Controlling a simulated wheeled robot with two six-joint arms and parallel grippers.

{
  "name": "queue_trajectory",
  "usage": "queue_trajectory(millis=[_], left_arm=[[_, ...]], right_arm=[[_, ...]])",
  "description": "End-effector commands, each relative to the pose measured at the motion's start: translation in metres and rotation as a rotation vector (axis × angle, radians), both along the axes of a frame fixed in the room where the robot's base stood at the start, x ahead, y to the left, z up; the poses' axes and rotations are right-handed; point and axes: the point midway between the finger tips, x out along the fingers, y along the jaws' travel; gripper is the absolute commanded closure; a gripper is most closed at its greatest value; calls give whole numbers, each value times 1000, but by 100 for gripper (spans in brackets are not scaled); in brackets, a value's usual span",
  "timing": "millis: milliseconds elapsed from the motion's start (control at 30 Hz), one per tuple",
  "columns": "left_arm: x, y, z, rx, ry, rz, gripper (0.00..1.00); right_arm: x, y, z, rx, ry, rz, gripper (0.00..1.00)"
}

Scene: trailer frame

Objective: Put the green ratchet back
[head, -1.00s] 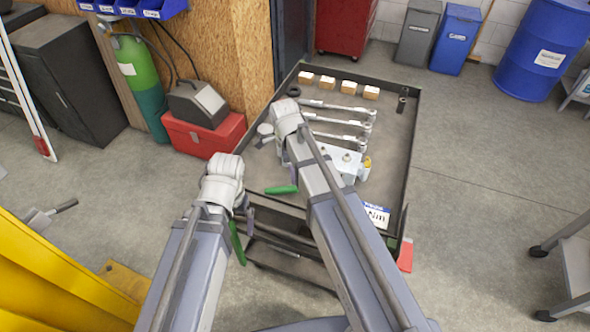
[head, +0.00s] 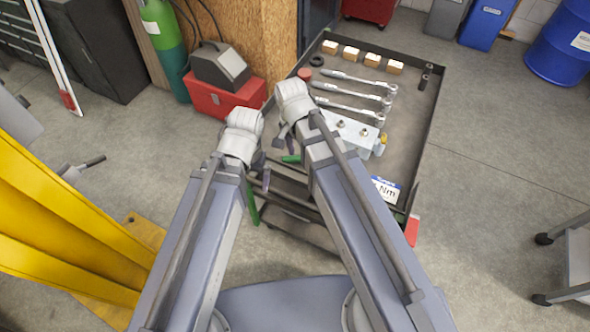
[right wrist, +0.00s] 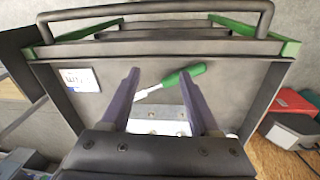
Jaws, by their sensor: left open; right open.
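The green ratchet has a green handle (head: 290,159) that shows beside my right arm in the head view, near the tray's left edge. In the right wrist view, the ratchet (right wrist: 185,75) lies slanted in the grey tray, its metal end partly hidden by a finger. My right gripper (head: 284,132) is over the tray's left side; in its wrist view the two fingers (right wrist: 160,76) are apart, with the ratchet seen beyond and between them. My left gripper (head: 261,165) is open, left of the right one, by the tray's left edge. Neither holds anything visible.
The cart's tray (head: 420,125) holds several wrenches (head: 355,95), wooden blocks (head: 373,60), a pale block with bolts (head: 350,132) and a label (head: 385,190). A red toolbox (head: 225,97) stands behind left. A yellow frame (head: 60,225) is at left.

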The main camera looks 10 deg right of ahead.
Motion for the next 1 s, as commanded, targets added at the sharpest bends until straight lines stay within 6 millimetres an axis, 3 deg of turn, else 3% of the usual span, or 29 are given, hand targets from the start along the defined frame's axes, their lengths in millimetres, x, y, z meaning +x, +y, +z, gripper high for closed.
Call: queue_trajectory(millis=[33, 200, 400, 600, 1000], left_arm=[[0, 0, 0, 0, 0, 0, 0], [0, 0, 0, 0, 0, 0, 0], [0, 0, 0, 0, 0, 0, 0], [0, 0, 0, 0, 0, 0, 0], [0, 0, 0, 0, 0, 0, 0]], right_arm=[[-17, 5, 0, 2, 15, 148, 38], [-50, 18, 0, 11, 67, 621, 38], [-72, 26, 0, 17, 104, 960, 38], [-76, 28, 0, 19, 115, 1058, 38], [-76, 28, 0, 19, 114, 1057, 38]])
